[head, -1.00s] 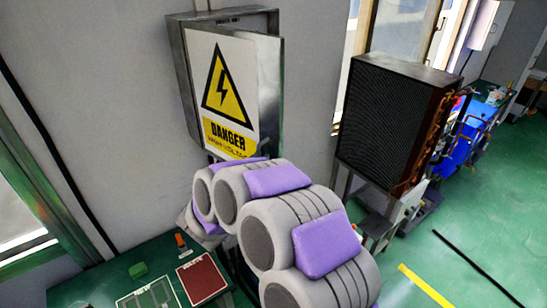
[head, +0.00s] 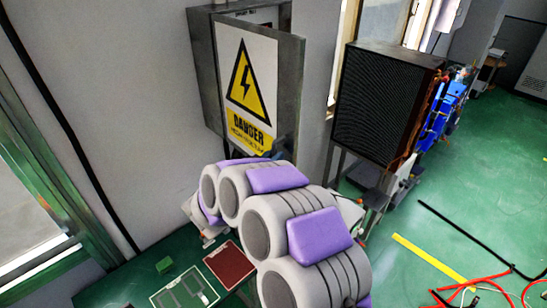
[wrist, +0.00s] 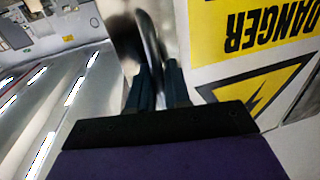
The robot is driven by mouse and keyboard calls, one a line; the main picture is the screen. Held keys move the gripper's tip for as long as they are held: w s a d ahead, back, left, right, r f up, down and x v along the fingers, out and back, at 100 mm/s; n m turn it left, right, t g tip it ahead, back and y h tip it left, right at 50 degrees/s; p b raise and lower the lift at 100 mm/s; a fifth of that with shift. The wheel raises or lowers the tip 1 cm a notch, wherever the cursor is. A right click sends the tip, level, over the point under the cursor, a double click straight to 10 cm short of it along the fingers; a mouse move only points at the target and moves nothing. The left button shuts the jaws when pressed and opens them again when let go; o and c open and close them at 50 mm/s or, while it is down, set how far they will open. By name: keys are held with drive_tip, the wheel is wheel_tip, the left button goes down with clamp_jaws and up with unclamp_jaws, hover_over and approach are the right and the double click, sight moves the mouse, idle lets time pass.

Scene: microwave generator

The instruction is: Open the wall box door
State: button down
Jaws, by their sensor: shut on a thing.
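The grey metal wall box (head: 202,65) hangs on the wall at the upper middle of the head view. Its door (head: 290,95) carries a white and yellow danger sign (head: 247,90) and stands ajar, with a gap along its top. In the wrist view the sign (wrist: 240,35) shows upside down at the right. My gripper (wrist: 155,75) is shut on a curved metal piece (wrist: 149,38) beside the sign, which looks like the door handle. In the head view my arm's links hide most of the gripper, at the door's lower edge.
A black finned unit (head: 385,100) on a stand is right of the box. Cables (head: 470,285) lie on the green floor at the right.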

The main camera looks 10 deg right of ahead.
drive_tip(key=shift+w+a+r, duration=0.1)
drive_tip(key=shift+r, duration=0.05)
drive_tip(key=c, duration=1.3)
unclamp_jaws()
drive_tip(key=shift+a, duration=0.35)
drive_tip(key=shift+d, duration=0.25)
drive_tip(key=b+v, duration=0.1)
drive_tip(key=v, duration=0.7)
drive_tip(key=b+v, duration=0.2)
drive_tip(key=v, duration=0.7)
drive_tip(key=shift+a+f, duration=0.2)
drive_tip(key=shift+a, duration=0.15)
